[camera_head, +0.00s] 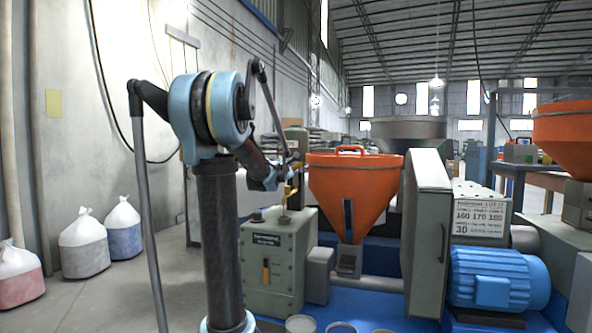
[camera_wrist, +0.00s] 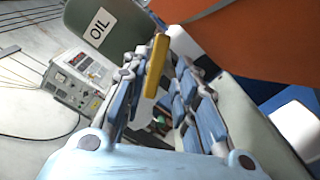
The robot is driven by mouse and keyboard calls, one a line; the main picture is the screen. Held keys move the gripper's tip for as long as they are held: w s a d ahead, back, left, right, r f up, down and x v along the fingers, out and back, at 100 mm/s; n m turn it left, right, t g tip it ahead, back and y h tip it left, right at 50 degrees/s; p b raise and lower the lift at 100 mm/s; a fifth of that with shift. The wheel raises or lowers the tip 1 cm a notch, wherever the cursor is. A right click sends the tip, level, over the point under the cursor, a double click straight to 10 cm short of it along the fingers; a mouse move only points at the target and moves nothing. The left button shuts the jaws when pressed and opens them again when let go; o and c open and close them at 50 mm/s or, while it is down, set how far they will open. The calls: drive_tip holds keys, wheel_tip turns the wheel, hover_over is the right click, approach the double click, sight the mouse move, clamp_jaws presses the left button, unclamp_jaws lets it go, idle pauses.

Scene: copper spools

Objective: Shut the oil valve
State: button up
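The oil valve shows as a yellow lever (camera_wrist: 156,66) in the wrist view, in front of a grey-green tank (camera_wrist: 88,42) labelled OIL. In the head view the yellow lever (camera_head: 292,191) is small, above the grey-green machine box, and partly hidden by my gripper (camera_head: 289,172). In the wrist view my gripper (camera_wrist: 163,82) has its blue and grey fingers apart, one on each side of the lever. A gap shows on the lever's right; I cannot tell if the left finger touches it.
An orange hopper (camera_head: 352,195) stands close to the right of my gripper. The grey-green box (camera_head: 272,262) is below, and a blue motor (camera_head: 497,278) is farther right. White sacks (camera_head: 84,246) stand by the left wall. The floor between is clear.

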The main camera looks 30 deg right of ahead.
sight(298, 166)
drive_tip(key=shift+x, duration=3.75)
clamp_jaws()
